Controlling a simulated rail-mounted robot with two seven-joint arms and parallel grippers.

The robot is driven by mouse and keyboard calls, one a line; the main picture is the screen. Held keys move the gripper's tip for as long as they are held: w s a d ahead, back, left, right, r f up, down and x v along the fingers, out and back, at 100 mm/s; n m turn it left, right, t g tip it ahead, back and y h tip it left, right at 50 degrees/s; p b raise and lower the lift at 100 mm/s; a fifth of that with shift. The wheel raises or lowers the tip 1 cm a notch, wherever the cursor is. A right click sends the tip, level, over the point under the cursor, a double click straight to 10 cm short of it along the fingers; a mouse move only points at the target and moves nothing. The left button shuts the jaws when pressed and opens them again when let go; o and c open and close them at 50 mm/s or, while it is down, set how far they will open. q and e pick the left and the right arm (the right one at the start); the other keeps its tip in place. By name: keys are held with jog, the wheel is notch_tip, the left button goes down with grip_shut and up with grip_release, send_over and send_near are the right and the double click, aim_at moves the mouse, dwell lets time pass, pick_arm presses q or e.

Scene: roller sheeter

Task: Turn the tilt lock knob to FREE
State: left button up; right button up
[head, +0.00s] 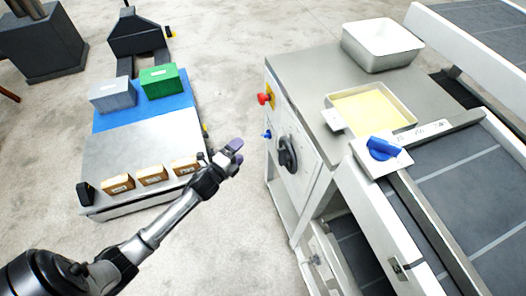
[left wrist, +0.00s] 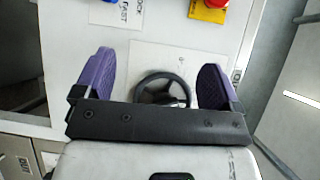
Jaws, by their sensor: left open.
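A small blue knob (head: 267,134) sits on the front panel of the sheeter (head: 306,160). In the left wrist view this blue knob (left wrist: 80,3) is cut off at the top edge, beside a white label on which LOCK can be made out. Which way it is turned cannot be told. My left gripper (head: 236,152) is open and empty, left of the panel and apart from it. In the left wrist view its purple fingers (left wrist: 156,80) stand either side of the black handwheel (left wrist: 163,90), which lies beyond them.
A red button (head: 265,98) on yellow and the handwheel (head: 287,153) share the panel. A larger blue knob (head: 382,148) sits on a plate by the conveyor. A cart (head: 130,150) with boxes stands left; open floor lies between.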

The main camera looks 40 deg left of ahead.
aim_at(266, 135)
pick_arm(q)
jog(key=w+a+f+m+t+h+b, duration=0.2)
jog(key=a+f+m+h+b, duration=0.1)
jog(key=f+m+b, duration=0.45)
jog(key=w+a+f+m+t+h+b, duration=0.1)
jog(key=w+a+f+m+h+b, duration=0.25)
jog(key=f+b, duration=0.6)
jog(key=shift+m, duration=0.3)
jog(key=shift+s+d+r+b+x, duration=0.15)
jog(key=shift+r+b+x, duration=0.2)
jog(key=shift+b+x, duration=1.35)
jog(key=shift+s+d+r+b+x, duration=0.1)
jog(key=shift+r+b+x, duration=0.3)
jog(key=shift+x, duration=2.45)
jog(key=shift+s+r+b+x, duration=0.15)
jog(key=shift+r+b+x, duration=0.2)
jog(key=shift+b+x, duration=1.3)
jog(key=shift+w+d+r+p, duration=0.15)
jog(key=shift+w+p, duration=0.4)
jog(key=shift+p, duration=0.1)
jog(key=c, duration=0.9)
